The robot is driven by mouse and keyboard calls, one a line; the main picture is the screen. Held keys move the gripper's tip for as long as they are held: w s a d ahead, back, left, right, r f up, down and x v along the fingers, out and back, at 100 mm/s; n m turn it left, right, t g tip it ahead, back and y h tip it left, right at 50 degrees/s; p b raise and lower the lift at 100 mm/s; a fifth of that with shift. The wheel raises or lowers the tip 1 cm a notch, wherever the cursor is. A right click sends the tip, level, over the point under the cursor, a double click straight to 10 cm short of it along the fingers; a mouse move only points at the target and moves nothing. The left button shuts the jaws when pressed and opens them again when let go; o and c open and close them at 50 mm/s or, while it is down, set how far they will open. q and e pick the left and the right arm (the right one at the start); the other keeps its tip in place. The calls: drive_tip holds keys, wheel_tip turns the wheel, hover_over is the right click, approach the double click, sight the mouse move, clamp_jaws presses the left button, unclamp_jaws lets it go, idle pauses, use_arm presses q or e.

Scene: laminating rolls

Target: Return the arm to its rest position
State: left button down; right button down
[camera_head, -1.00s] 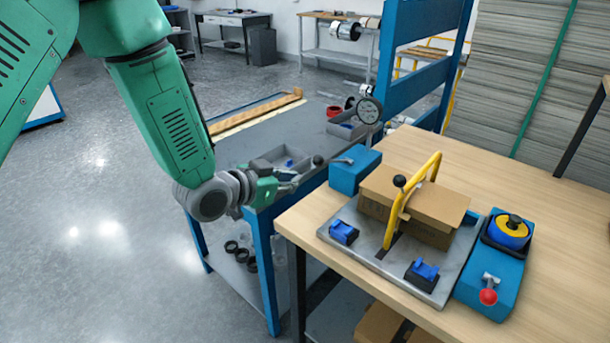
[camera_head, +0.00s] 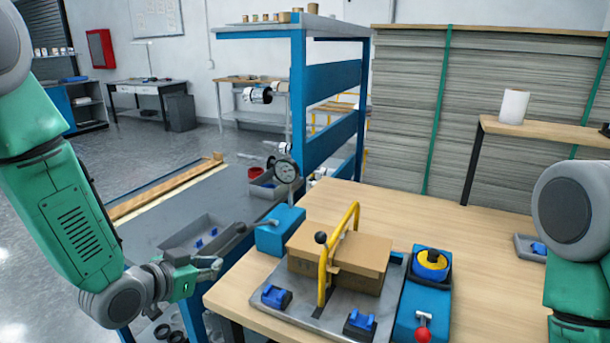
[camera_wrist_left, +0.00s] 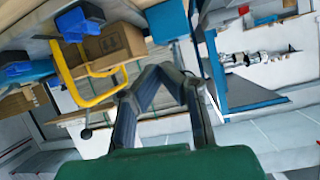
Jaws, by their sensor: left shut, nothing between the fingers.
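My left arm comes in from the left in the head view, green with grey joints. Its gripper (camera_head: 215,266) is shut and empty, beside the near left corner of the wooden table (camera_head: 235,297), apart from the things on it. In the left wrist view its dark fingers (camera_wrist_left: 160,75) converge with nothing between them. Part of my right arm shows at the right edge of the head view; its gripper is out of view.
On the wooden table stand a cardboard box (camera_head: 340,262) on a metal plate with a yellow handle (camera_head: 325,270), a blue block (camera_head: 280,230) and a blue unit with a red knob (camera_head: 423,318). A grey blue-framed bench (camera_head: 150,230) lies left. A blue rack (camera_head: 330,135) stands behind.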

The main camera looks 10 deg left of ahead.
use_arm(q)
drive_tip(key=s+a+f+n+g+y, duration=0.25)
drive_tip(key=s+f+g, duration=0.35)
drive_tip(key=s+f, duration=1.15)
drive_tip(key=s+f+n+g+y, duration=0.1)
drive_tip(key=s+f+g, duration=0.1)
drive_tip(key=s, duration=0.6)
drive_tip(key=s+a+f+n+g+y, duration=0.1)
drive_tip(key=s+f+g, duration=0.2)
drive_tip(key=s, duration=0.5)
drive_tip(key=shift+s+a+f+n, duration=0.3)
drive_tip(key=shift+s+f+n, duration=0.05)
drive_tip(key=shift+s+f, duration=0.1)
drive_tip(key=shift+w, duration=0.15)
